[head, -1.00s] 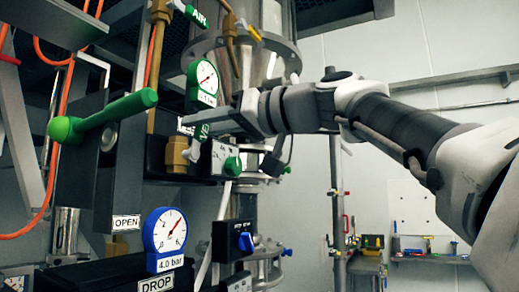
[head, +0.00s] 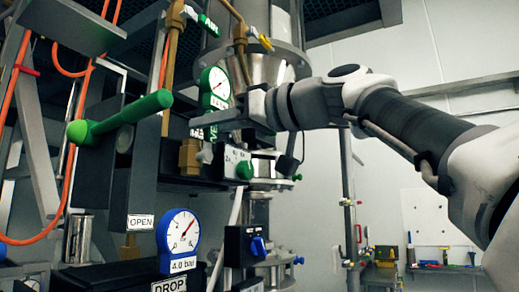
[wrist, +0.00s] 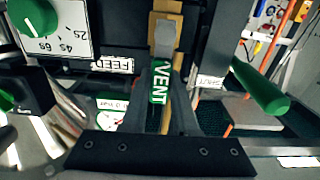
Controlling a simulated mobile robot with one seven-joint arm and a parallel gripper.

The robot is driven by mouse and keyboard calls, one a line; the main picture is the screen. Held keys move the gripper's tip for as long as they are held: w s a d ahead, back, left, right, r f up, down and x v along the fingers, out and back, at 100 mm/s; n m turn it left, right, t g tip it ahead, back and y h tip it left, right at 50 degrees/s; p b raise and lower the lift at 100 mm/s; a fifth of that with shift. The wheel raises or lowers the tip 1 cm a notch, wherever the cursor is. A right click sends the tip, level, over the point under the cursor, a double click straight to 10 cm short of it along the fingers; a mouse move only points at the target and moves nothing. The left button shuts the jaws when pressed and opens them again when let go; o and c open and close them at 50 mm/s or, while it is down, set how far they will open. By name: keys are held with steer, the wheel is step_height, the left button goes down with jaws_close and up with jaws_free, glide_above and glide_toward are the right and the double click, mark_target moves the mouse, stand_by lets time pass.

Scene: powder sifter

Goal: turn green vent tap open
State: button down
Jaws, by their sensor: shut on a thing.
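The green vent tap (wrist: 160,84) has a flat handle marked VENT and stands upright in the middle of the wrist view. A brass pipe and a grey fitting show behind it. My gripper (wrist: 163,92) is shut on the handle, with a dark finger on each side. In the head view, my gripper (head: 222,119) reaches in from the right, and only a small part of the green tap (head: 212,134) shows below its fingers. The rest of the handle is hidden by the fingers.
A large green lever (head: 120,116) sticks out at the left above an OPEN label (head: 140,221). A green-rimmed gauge (head: 215,86) is just above my gripper. A timer box with a green knob (head: 244,169) is just below. A blue gauge (head: 178,240) stands lower left.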

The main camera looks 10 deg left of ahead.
steer(key=c, duration=0.7)
jaws_free()
steer(key=b+v, duration=0.1)
steer(key=v, duration=1.6)
steer(key=shift+s+d, duration=0.2)
steer(key=w+d+f+m+t+h+p, duration=0.1)
steer(key=d+f+m+h+p, duration=0.25)
steer(key=f, duration=0.75)
steer(key=w+d+f+m+h+p, duration=0.1)
steer(key=f+m+h+p, duration=0.2)
steer(key=f+m+h, duration=0.5)
steer(key=s+d+f+h+p, duration=0.1)
steer(key=s+d+f, duration=0.1)
steer(key=f, duration=0.6)
steer(key=s+d+f+m+g+h+p, duration=0.1)
steer(key=s+d+f+h+p, duration=0.1)
steer(key=f, duration=0.6)
steer(key=s+d+f+m+g+h+p, duration=0.1)
steer(key=s+d+f, duration=0.3)
steer(key=f, duration=0.4)
steer(key=shift+s+f+h, duration=0.1)
steer(key=shift+s+h, duration=0.45)
steer(key=shift+s, duration=0.25)
